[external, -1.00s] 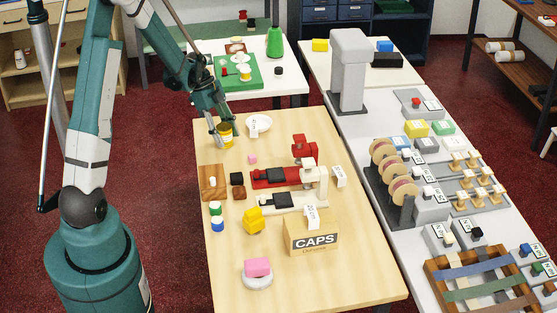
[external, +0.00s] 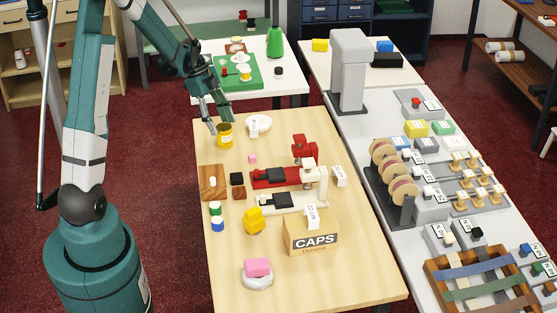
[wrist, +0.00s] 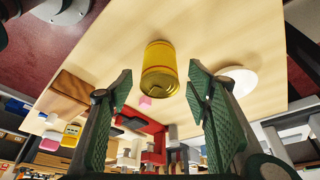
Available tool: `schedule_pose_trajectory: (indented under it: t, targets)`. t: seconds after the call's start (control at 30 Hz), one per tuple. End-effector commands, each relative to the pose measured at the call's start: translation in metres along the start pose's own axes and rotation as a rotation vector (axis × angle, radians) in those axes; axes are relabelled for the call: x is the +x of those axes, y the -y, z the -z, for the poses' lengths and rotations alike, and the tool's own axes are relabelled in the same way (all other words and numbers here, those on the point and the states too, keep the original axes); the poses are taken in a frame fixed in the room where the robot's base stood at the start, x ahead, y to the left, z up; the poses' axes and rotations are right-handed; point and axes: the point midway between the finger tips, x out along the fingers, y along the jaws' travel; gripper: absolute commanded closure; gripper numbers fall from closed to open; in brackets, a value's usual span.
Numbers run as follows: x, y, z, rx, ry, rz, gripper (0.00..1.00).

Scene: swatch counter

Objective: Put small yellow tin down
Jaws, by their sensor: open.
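The small yellow tin (external: 225,136) stands upright on the wooden table near its far left corner. In the wrist view the yellow tin (wrist: 159,70) shows beyond the fingertips, with bare table around it. My gripper (external: 216,128) is open and empty, just above and to the left of the tin in the external view. In the wrist view the two green fingers of my gripper (wrist: 160,88) are spread wide, and the tin lies ahead of the gap between them, apart from both.
A white dish (external: 259,121) with a label card sits right of the tin. A small pink block (external: 252,159) lies in front of it. A wooden board (external: 212,183) and a red press (external: 275,178) stand nearer the front.

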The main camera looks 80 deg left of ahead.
Motion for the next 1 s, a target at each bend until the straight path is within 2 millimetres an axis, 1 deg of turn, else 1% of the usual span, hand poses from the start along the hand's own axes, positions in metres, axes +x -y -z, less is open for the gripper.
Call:
schedule_pose_trajectory:
  t: [0.03,0.2,0.4,0.6,1.0]
  targets:
    - [-0.01,-0.001,0.001,-0.001,0.0,0.0,0.51]
    - [-0.037,-0.001,0.001,0.0,0.0,0.0,0.51]
    - [-0.059,0.0,0.0,0.0,0.0,-0.001,0.51]
    - [-0.068,-0.001,0.001,0.0,0.0,-0.001,0.51]
    - [-0.068,0.0,0.0,0.0,0.0,-0.001,0.51]
